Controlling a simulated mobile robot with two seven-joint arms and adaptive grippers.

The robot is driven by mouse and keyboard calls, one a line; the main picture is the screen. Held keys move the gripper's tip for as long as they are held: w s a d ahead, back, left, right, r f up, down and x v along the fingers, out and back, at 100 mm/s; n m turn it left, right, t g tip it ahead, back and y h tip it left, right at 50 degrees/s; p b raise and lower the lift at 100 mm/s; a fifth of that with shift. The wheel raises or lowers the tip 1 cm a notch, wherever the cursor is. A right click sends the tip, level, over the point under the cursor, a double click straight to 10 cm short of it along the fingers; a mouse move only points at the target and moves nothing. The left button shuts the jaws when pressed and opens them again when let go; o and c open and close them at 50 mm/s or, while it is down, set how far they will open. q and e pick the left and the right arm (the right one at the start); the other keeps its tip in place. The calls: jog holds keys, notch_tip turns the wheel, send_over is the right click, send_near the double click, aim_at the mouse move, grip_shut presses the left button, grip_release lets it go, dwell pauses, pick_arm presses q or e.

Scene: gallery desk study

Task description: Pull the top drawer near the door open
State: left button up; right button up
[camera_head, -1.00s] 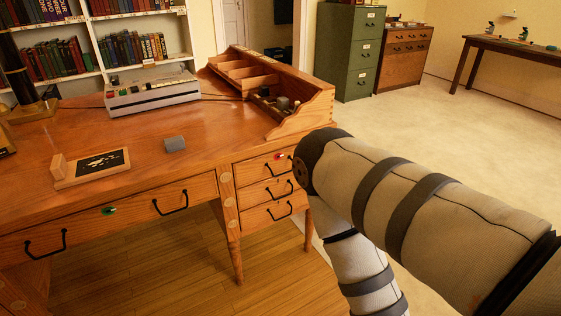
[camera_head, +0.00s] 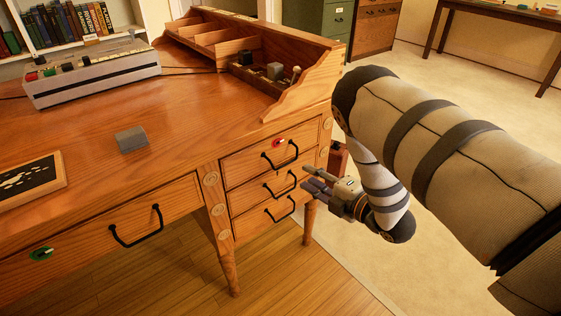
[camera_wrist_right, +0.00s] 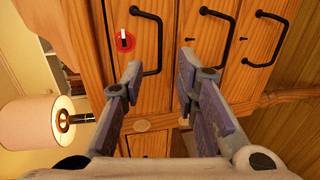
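The top drawer (camera_head: 247,163) of the desk's right-hand stack is closed. It has a black bow handle (camera_head: 280,158) and a red round lock mark; the handle also shows in the right wrist view (camera_wrist_right: 155,40). My right gripper (camera_head: 308,180) is in front of the stack, just right of the handles. In the right wrist view my gripper (camera_wrist_right: 159,72) is open and empty, its fingertips apart on either side of the lower end of the top handle. I cannot tell how far the handle is from the fingers. My left gripper is not in view.
Two closed drawers with black handles (camera_head: 280,210) sit below the top one. The desk (camera_head: 180,115) holds a grey block (camera_head: 131,139), a grey console (camera_head: 90,78) and a pigeonhole rack (camera_head: 215,45). A lamp (camera_wrist_right: 35,122) shows in the wrist view. Open floor lies to the right.

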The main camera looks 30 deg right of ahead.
aim_at(286, 164)
jog(key=b+x, duration=0.1)
jog(key=x, duration=0.9)
jog(key=shift+w+b, duration=0.1)
jog(key=shift+b, duration=0.2)
grip_shut()
